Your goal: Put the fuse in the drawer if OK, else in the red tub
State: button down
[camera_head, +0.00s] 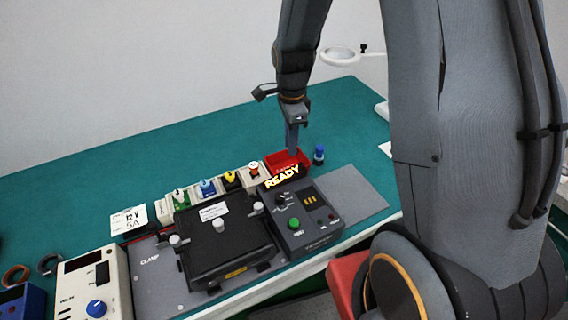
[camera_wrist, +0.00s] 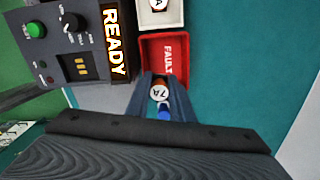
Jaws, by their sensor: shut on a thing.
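My gripper (camera_head: 291,150) points down over the red tub (camera_head: 272,160). In the wrist view my gripper (camera_wrist: 160,80) is shut on a fuse (camera_wrist: 158,92) with a white top marked 7A and an orange-brown body. The fuse is hidden in the head view. The fingertips reach the near edge of the red tub, marked FAULT (camera_wrist: 168,55), in the wrist view; the height above it is hard to tell. The black tester (camera_head: 305,222) lights up READY, also in the wrist view (camera_wrist: 114,42). I cannot make out a drawer.
Several coloured fuses (camera_head: 207,187) stand in white holders left of the tub. A blue-topped piece (camera_head: 319,153) stands right of it. A black clamp box (camera_head: 220,240) sits left of the tester. A card (camera_head: 129,219) reads 12V 5A. The green table behind is clear.

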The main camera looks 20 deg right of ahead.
jog(key=shift+d+f+b, duration=0.15)
jog(key=shift+f+b, duration=2)
jog(key=shift+f, duration=0.65)
jog(key=c, duration=1.5)
grip_release()
jog(key=shift+o, duration=0.2)
jog(key=shift+r, duration=0.15)
jog(key=shift+r+b, duration=0.95)
jog(key=shift+r, duration=2.85)
jog(key=shift+s, duration=0.1)
